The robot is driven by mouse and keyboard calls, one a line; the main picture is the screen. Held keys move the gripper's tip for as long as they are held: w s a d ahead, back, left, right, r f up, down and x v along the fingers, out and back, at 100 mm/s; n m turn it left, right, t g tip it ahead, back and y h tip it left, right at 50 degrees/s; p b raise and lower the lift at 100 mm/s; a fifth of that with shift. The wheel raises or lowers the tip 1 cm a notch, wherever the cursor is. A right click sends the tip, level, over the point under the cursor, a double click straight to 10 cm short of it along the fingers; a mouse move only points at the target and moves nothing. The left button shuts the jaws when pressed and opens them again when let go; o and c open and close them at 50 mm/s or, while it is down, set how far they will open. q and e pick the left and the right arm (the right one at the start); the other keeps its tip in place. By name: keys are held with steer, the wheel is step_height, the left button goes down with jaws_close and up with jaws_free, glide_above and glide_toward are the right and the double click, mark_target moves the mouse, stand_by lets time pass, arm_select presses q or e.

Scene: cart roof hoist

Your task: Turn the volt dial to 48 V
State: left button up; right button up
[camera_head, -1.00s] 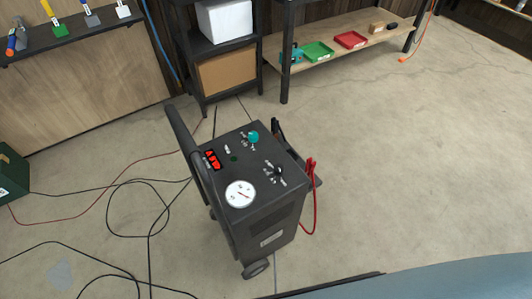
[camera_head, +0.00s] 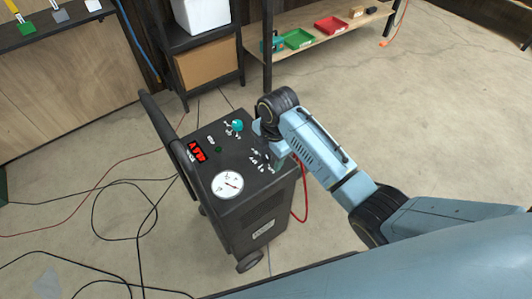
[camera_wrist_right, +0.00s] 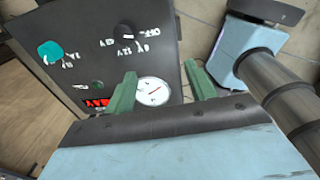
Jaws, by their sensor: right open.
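The black dial (camera_wrist_right: 125,32) sits on the sloping top panel of the dark cart (camera_head: 262,215), with OFF and volt markings around it in the right wrist view. Its pointer setting is too small to read. My right gripper (camera_head: 277,158) is over the panel's right side in the head view, near this dial and partly covering that area. In the right wrist view its two green fingers (camera_wrist_right: 162,88) are apart with nothing between them, and the dial lies beyond the fingertips. My left gripper is not in view.
The panel also bears a teal knob (camera_head: 237,126), a lit red display (camera_head: 196,151) and a round white gauge (camera_head: 228,184). The cart's handle (camera_head: 160,120) rises at the left. Black cables (camera_head: 140,240) lie on the floor. The floor to the right is clear.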

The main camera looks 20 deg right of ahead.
steer(key=w+d+r+n, duration=0.1)
steer(key=w+r+n, duration=0.4)
steer(key=w+n, duration=0.15)
steer(key=b, duration=0.2)
glide_above(266, 155)
steer(key=shift+m+g+h, duration=0.3)
steer(key=shift+m+h, duration=0.1)
steer(key=shift+m, duration=0.05)
step_height(266, 155, down, 8)
steer(key=shift+r, duration=0.15)
step_height(266, 155, down, 5)
steer(key=shift+b, duration=1.1)
steer(key=shift+f, duration=0.35)
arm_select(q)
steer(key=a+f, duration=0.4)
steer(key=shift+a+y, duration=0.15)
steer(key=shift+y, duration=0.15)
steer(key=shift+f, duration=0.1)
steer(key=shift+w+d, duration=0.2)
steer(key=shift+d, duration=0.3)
arm_select(e)
steer(key=c, duration=1)
